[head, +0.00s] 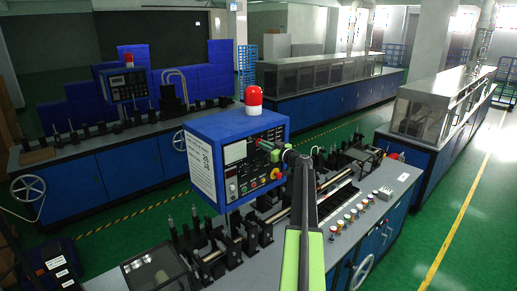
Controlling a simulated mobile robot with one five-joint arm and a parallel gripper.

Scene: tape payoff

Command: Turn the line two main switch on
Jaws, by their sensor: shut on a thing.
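A blue control box (205,128) with a red beacon on top stands over the near machine line. Its front panel (236,178) carries a meter, a display and several coloured buttons and knobs. My arm reaches up from the bottom of the head view to this panel.
The near bench (376,181) has several coloured buttons on its right and black fixtures along its middle. A second line (100,168) with a similar box (124,85) stands behind. Long covered machines (320,75) stand at the back and right. Green floor (470,215) is free at right.

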